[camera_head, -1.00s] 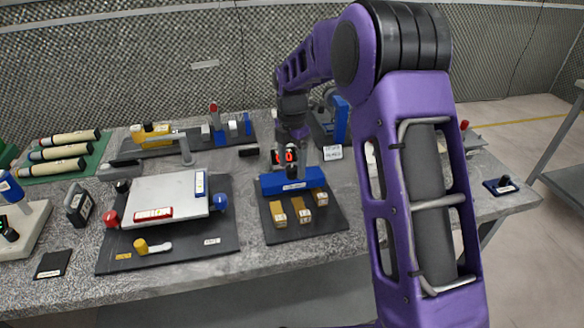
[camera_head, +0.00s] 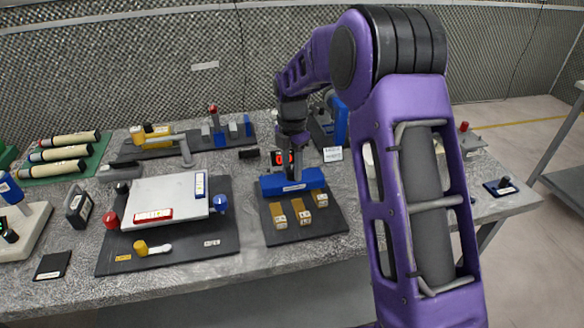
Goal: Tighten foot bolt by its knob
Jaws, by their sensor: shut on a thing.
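My gripper (camera_head: 291,162) hangs down at the blue block (camera_head: 303,183) on a black base plate, right of the table's middle. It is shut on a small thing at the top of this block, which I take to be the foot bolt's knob. The fingers hide most of it, so its shape and turn cannot be told. Red-orange marks show by the fingers.
Left stands a black board (camera_head: 180,262) with a silver plate (camera_head: 168,198) and red, blue and yellow knobs. A yellow clamp fixture (camera_head: 160,138) and a green mat with rolls (camera_head: 62,168) are behind.

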